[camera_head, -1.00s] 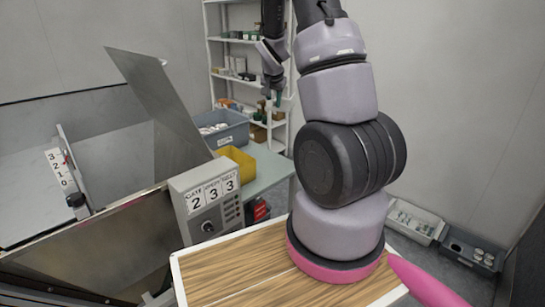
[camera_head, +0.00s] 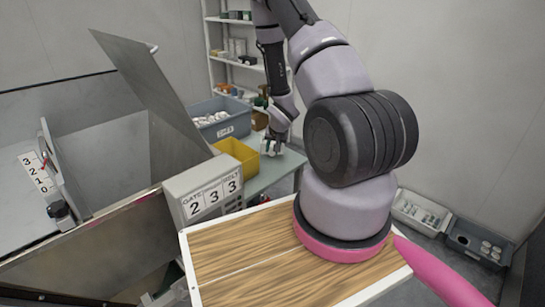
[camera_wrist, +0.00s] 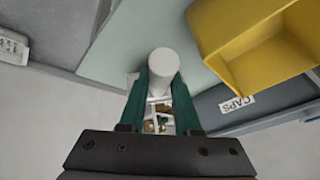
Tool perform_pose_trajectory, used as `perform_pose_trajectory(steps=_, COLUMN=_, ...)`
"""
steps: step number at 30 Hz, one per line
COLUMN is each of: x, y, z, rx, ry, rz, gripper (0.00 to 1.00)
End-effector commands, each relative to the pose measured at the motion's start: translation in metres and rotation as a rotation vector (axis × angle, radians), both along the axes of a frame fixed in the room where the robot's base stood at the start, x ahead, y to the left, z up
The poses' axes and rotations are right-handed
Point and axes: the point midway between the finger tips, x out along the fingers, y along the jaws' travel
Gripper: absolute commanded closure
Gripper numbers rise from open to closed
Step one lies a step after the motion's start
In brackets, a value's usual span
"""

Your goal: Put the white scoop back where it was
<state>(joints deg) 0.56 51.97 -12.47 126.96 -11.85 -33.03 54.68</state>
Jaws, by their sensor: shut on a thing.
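My gripper (camera_head: 270,145) hangs low over the pale green table (camera_head: 272,172), just right of the yellow bin (camera_head: 238,152) in the head view. In the wrist view its green fingers (camera_wrist: 163,84) are shut on a white rounded piece (camera_wrist: 163,61), which I take to be the white scoop. Only its pale round end shows clearly; the rest is hidden between and behind the fingers. The yellow bin also shows at the upper right of the wrist view (camera_wrist: 245,40). I cannot tell whether the scoop touches the table.
A grey-blue bin (camera_head: 226,130) of white caps stands behind the yellow bin. The metal shelf (camera_head: 212,62) is behind the table. A grey control box (camera_head: 178,183) and tilted metal panel (camera_head: 150,95) stand at left. Two trays (camera_head: 420,212) lie on the floor at right.

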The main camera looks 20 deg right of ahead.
Motion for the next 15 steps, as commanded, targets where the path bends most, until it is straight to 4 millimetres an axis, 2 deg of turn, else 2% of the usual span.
perform_pose_trajectory(steps=3, x=-0.001, y=0.001, z=-0.020, rx=-0.001, ry=0.005, rz=0.003, gripper=1.00)
perform_pose_trajectory(steps=6, x=-0.001, y=0.000, z=-0.032, rx=-0.001, ry=0.003, rz=0.003, gripper=1.00)
perform_pose_trajectory(steps=15, x=0.000, y=0.000, z=-0.035, rx=-0.001, ry=0.001, rz=0.001, gripper=1.00)
